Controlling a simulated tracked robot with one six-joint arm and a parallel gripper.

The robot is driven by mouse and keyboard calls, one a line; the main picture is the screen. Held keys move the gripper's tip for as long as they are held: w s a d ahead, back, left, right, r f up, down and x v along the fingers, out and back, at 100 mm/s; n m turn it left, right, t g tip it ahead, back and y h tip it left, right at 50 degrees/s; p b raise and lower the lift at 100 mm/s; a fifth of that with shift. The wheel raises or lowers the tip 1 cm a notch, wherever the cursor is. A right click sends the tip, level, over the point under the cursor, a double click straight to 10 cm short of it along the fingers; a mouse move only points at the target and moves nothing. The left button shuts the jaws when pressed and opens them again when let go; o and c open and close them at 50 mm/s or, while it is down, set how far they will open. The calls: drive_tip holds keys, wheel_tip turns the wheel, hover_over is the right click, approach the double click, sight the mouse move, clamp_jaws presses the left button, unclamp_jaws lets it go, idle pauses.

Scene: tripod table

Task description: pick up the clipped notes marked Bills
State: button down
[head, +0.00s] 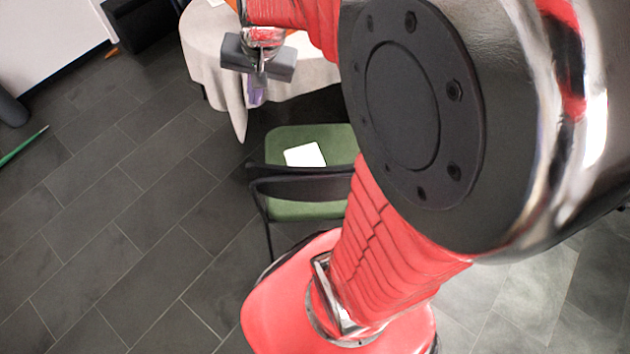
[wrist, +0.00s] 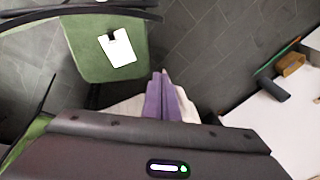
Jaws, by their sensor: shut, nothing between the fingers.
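A white sheet of notes (head: 305,154) lies on the green seat of a chair (head: 290,138). In the wrist view the notes (wrist: 121,53) show a black clip (wrist: 112,36) at one edge. No writing on them can be read. My gripper (head: 257,102) has purple fingers, which also show in the wrist view (wrist: 161,75). They are together and empty, in front of the cloth-covered table's edge in the head view. The gripper is apart from the notes, which lie below and to its right in the head view.
A round table with a pale cloth (head: 205,48) stands behind the chair. The chair's dark backrest (head: 300,187) rises on the near side of the seat. A green pole (head: 22,146) lies at the far left. The dark tiled floor (head: 130,190) left of the chair is clear.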

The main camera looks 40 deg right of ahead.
drive_tip(key=s+a+r+n+t, duration=0.1)
drive_tip(key=s+a+r+n, duration=0.2)
drive_tip(key=s, duration=0.4)
drive_tip(key=s+a+r+n, duration=0.3)
drive_tip(key=s+a+n, duration=0.3)
drive_tip(key=s+a, duration=0.1)
drive_tip(key=shift+a+r+t, duration=0.15)
drive_tip(key=shift+r+t, duration=0.15)
drive_tip(key=shift+t, duration=0.1)
drive_tip(key=shift+s, duration=0.2)
